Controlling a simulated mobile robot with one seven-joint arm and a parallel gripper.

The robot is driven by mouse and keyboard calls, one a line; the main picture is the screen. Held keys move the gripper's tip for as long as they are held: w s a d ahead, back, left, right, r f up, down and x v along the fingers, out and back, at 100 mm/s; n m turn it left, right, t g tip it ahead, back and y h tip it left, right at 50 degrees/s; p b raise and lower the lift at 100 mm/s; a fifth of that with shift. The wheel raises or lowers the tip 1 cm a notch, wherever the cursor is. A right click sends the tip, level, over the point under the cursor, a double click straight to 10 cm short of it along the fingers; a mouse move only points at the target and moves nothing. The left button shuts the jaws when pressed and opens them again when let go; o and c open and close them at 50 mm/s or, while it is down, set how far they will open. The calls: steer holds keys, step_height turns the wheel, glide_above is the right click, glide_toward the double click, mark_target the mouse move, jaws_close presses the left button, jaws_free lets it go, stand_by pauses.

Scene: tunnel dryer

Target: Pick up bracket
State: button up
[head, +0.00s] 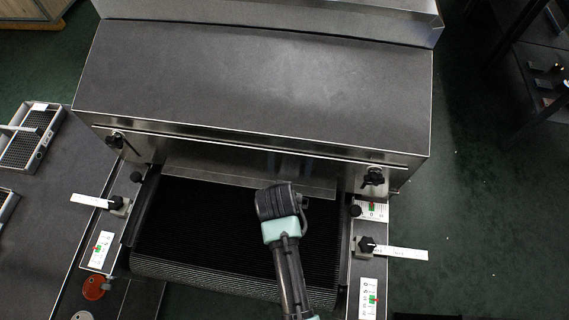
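The wrist end of my arm, dark with a teal band, is over the dark mesh conveyor belt (190,225) in front of the dryer in the head view. My gripper (280,203) seems to point down there. Its fingers are hidden or cannot be made out, so I cannot tell whether it is open or holds anything. I cannot make out a bracket anywhere in this view. The part of the belt beneath my wrist and arm is hidden.
The tunnel dryer's grey hood (250,80) stands behind the belt, its low opening edge close to my wrist. Side rails carry black knobs (366,244) and white tabs (402,252).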

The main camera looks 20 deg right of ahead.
steer(key=c, duration=1.5)
steer(key=shift+r, duration=0.1)
